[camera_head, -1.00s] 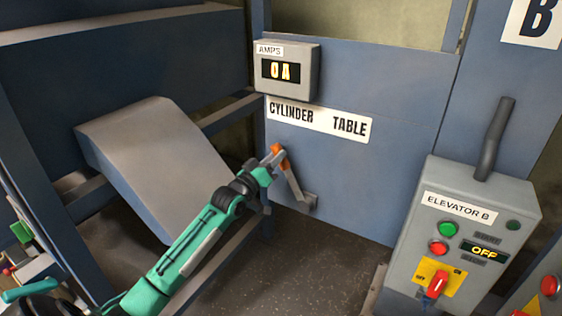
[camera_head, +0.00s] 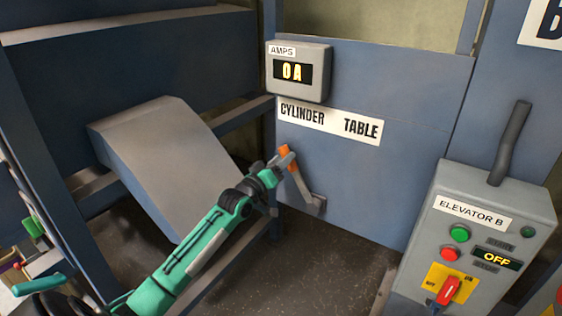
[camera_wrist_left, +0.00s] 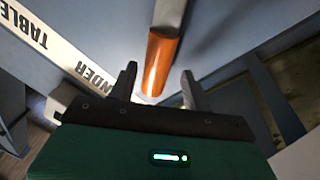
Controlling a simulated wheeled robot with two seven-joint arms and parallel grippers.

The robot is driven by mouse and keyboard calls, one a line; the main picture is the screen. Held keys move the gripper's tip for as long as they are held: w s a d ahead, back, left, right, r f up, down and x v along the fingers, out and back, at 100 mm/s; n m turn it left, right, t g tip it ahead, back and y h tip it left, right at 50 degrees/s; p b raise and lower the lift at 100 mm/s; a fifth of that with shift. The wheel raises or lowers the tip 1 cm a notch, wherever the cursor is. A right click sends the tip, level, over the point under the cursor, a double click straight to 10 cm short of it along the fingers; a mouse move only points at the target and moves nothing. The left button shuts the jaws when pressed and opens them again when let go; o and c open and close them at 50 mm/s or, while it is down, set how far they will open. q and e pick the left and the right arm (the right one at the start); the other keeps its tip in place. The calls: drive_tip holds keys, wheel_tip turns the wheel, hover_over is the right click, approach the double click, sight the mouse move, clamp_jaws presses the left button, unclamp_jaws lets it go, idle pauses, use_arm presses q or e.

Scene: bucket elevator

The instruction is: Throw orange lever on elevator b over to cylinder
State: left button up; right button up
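The orange-ended lever (camera_head: 291,163) stands out from the blue panel under the sign. It leans up and left from its pivot bracket, toward the CYLINDER side of the CYLINDER / TABLE sign (camera_head: 330,122). My left gripper (camera_head: 280,159) is at the lever's orange end in the head view. In the left wrist view, the orange end (camera_wrist_left: 161,62) reaches between the two spread fingers of the left gripper (camera_wrist_left: 160,80), with a gap visible on both sides. Contact with the fingers cannot be made out. My right gripper is not in view.
The ELEVATOR B control box (camera_head: 470,245) stands at right, its display reading OFF. The AMPS meter (camera_head: 298,71) above the sign reads 0A. A grey sloped chute (camera_head: 165,155) and blue frame beams lie left, beside my left arm. Dark floor is open below the lever.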

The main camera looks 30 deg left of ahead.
use_arm(q)
drive_tip(key=shift+s+d, duration=0.1)
drive_tip(key=b+v, duration=0.4)
drive_tip(key=v, duration=0.9)
drive_tip(key=shift+s+b, duration=0.35)
drive_tip(key=shift+f, duration=0.1)
